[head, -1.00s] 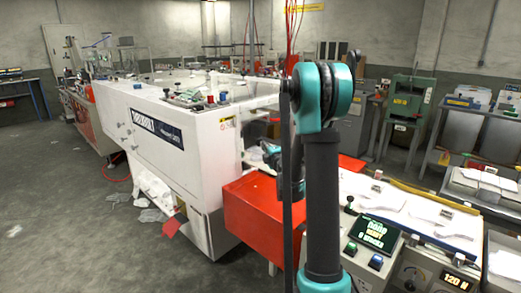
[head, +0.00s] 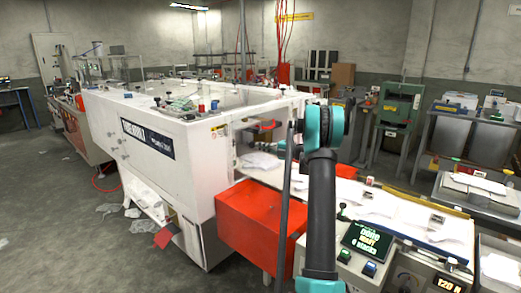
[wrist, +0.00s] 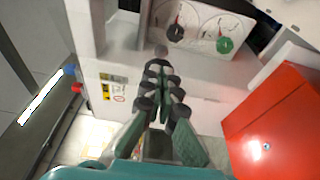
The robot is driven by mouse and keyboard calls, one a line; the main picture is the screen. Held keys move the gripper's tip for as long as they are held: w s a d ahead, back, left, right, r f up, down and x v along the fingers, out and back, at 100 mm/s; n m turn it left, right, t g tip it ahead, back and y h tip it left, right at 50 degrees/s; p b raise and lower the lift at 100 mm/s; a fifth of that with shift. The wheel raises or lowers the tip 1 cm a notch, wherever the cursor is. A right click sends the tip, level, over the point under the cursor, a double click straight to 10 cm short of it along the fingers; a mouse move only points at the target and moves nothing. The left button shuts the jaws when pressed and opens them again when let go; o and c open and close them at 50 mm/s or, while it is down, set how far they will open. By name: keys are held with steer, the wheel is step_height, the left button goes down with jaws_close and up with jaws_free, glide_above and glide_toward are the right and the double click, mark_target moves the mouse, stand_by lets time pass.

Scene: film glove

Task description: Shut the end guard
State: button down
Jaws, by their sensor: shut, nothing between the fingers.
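The white machine (head: 165,140) stands left of centre in the head view, with an open bay at its right end. A red box-like cover (head: 262,225) sits low at this end; it also shows at the right of the wrist view (wrist: 280,125). I cannot tell for certain which part is the end guard. My gripper (wrist: 160,72) is shut and empty in the wrist view, pointing toward a white surface with dials; contact cannot be judged. The red cover is to its right, apart from it. In the head view my arm hides the gripper.
A control panel with a lit screen (head: 368,240) stands at the lower right, beside a bench with white sheets (head: 430,222). A green machine (head: 397,115) is behind. Paper scraps litter the floor (head: 65,215), which is otherwise open at the left.

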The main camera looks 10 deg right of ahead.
steer(key=shift+w+a, duration=0.2)
steer(key=shift+w, duration=1.8)
